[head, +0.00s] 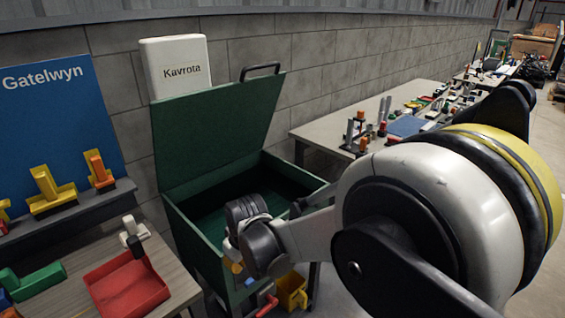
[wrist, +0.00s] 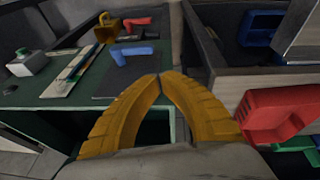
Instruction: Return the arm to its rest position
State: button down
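My arm fills the right half of the head view and reaches left toward the open green chest (head: 205,150), whose lid stands raised. My gripper (wrist: 160,77) shows in the wrist view as two yellow fingers that curve together and meet at the tips. I see nothing held between them. In the head view the fingers are mostly hidden behind my wrist, near the chest's front side. The wrist view looks over a dark green surface (wrist: 75,92) with a blue piece (wrist: 135,53), a red-orange piece (wrist: 137,23) and a yellow piece (wrist: 105,28) on it.
A red tray (head: 128,287) and a green piece (head: 38,280) are on the left bench, below a blue Gatelwyn board (head: 60,105). A red bin (wrist: 282,110) is close at right in the wrist view. A cluttered table (head: 330,128) stands behind my arm.

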jog(key=s+d+r+m+t, duration=0.1)
jog(key=s+d+r+m, duration=0.15)
jog(key=d+r, duration=0.6)
jog(key=s+d+r+m+t, duration=0.1)
jog(key=s+d+r+m, duration=0.15)
jog(key=d+r, duration=0.65)
jog(key=s+d+f+m+t+h, duration=0.1)
jog(key=s+d+m, duration=0.2)
jog(key=s+d, duration=0.3)
jog(key=s+d+m+t+h, duration=0.1)
jog(key=s+d+m, duration=0.2)
jog(key=s+d, duration=0.3)
jog(key=d, duration=0.5)
jog(key=shift+d+f, duration=0.3)
jog(key=shift+f, duration=0.05)
